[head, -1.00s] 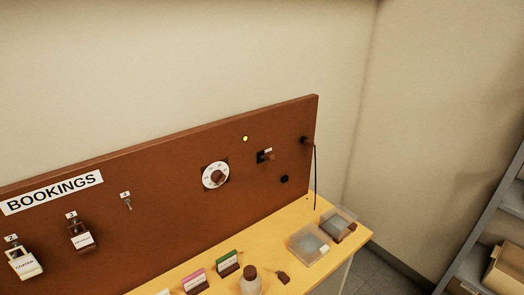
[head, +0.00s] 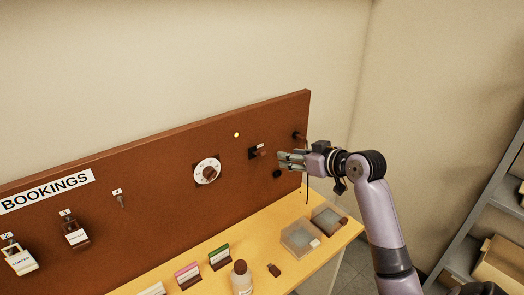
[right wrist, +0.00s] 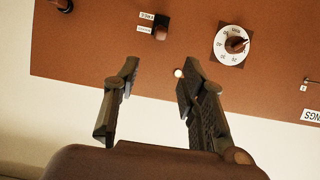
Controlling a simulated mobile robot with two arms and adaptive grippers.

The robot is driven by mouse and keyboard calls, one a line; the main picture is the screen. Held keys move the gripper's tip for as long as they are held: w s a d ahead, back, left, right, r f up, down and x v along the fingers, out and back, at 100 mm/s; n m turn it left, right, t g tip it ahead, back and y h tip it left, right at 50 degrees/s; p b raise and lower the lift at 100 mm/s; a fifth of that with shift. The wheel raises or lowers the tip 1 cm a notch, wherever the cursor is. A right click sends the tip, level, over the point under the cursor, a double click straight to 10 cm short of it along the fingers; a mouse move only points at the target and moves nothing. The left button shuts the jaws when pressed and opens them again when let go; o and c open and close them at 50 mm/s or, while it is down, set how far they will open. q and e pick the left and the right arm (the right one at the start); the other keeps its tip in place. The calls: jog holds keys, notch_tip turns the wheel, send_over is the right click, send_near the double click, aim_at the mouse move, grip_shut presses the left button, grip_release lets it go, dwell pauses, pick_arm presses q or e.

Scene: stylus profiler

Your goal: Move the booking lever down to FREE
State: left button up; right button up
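The booking lever (head: 260,153) is a small brown handle on a dark plate, on the brown board right of the white dial. In the right wrist view the lever (right wrist: 160,33) shows near the top, beside small white labels; the view is upside down. Which labelled position it is in I cannot tell. My right gripper (head: 281,160) is just right of the lever in the head view, apart from it as far as I can see. In the right wrist view its two fingers (right wrist: 155,95) are spread, with nothing between them but board and wall. My left gripper is not in view.
The white dial (head: 207,171) and a small yellow light (head: 236,135) are left of the lever. A black cable hangs from a plug (head: 298,136) at the board's right edge, behind my right arm. Clear trays (head: 301,239) and a bottle (head: 242,279) stand on the yellow table below.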

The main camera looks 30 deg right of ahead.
aim_at(264, 152)
jog(key=p+x, duration=0.4)
jog(key=x, duration=1.1)
jog(key=shift+f, duration=0.1)
jog(key=shift+d, duration=0.1)
grip_shut()
